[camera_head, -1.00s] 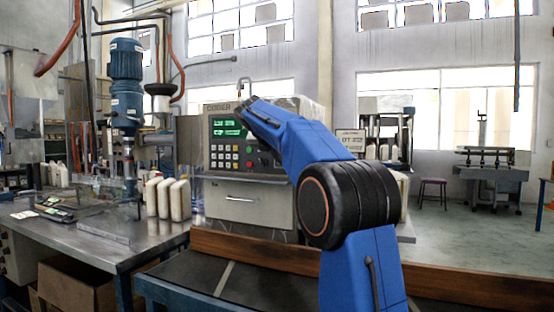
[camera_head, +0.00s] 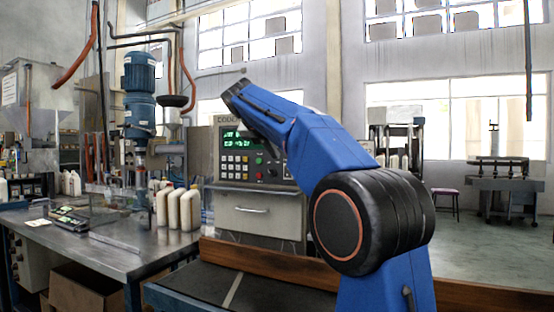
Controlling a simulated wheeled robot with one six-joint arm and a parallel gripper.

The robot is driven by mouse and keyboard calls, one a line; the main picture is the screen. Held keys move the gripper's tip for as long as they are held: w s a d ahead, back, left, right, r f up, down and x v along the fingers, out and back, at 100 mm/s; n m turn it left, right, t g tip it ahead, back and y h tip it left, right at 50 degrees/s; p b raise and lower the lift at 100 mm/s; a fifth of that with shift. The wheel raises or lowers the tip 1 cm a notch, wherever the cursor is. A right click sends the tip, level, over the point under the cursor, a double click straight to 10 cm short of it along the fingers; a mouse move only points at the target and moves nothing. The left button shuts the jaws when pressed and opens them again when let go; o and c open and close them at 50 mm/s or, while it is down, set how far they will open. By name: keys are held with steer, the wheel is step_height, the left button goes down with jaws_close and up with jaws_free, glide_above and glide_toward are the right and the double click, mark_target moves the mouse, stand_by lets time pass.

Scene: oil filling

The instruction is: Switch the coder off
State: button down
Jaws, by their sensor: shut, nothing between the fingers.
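The coder (camera_head: 225,190) is a grey box with a control panel, standing behind my blue arm in the head view. Its display (camera_head: 238,140) is lit with green text. Below it are a keypad with white keys and a yellow key. A green button (camera_head: 259,160) and a red button (camera_head: 259,169) sit right of the keypad. My arm covers the upper right of the coder, so part of its panel and top is hidden. My gripper does not show; only the blue and black arm links are visible.
A brown wooden rail (camera_head: 265,262) and dark conveyor belt (camera_head: 215,285) run in front of the coder. At left, a metal table (camera_head: 110,250) holds several cream bottles (camera_head: 180,207) and a blue-motored machine (camera_head: 139,95). Open floor lies at right, near a stool (camera_head: 446,195).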

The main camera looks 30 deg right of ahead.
steer(key=shift+s+a+r, duration=0.1)
steer(key=shift+a, duration=0.05)
steer(key=shift+w+a+f, duration=0.4)
steer(key=shift+a+f, duration=0.15)
steer(key=shift+f, duration=0.15)
glide_toward(286, 176)
steer(key=x, duration=0.4)
steer(key=shift+s+f, duration=0.15)
steer(key=shift+f, duration=0.35)
steer(key=shift+w+d+f, duration=0.1)
steer(key=shift+w+d, duration=0.45)
steer(key=shift+d, duration=0.15)
